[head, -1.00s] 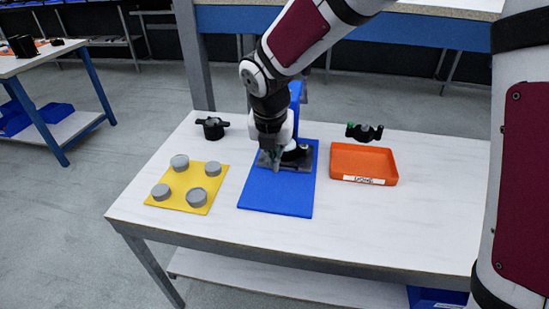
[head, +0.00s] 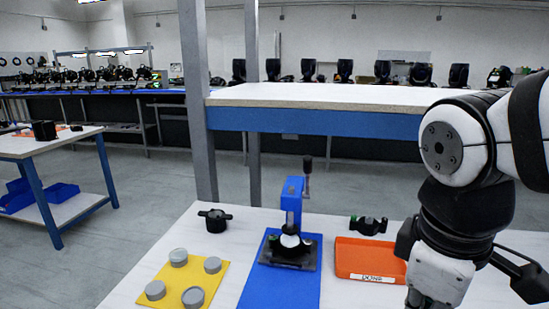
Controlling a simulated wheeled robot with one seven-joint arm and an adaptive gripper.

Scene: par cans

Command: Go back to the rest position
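My gripper (head: 420,300) is at the lower right of the head view, to the right of the orange tray and in front of part of the table. Its fingertips run to the bottom edge of the picture, so I cannot tell whether it is open or shut. My arm comes in from the right edge, folded and upright, with the gripper pointing down. The gripper is clear of the blue press fixture (head: 292,205) and the blue mat (head: 275,290).
The white table (head: 150,262) holds a yellow mat (head: 163,289) with several grey round pieces, a black knobbed part (head: 215,219), an orange tray (head: 366,259) and a black clamp-like part (head: 368,225). A shelf post (head: 196,110) and a raised shelf (head: 330,97) stand behind.

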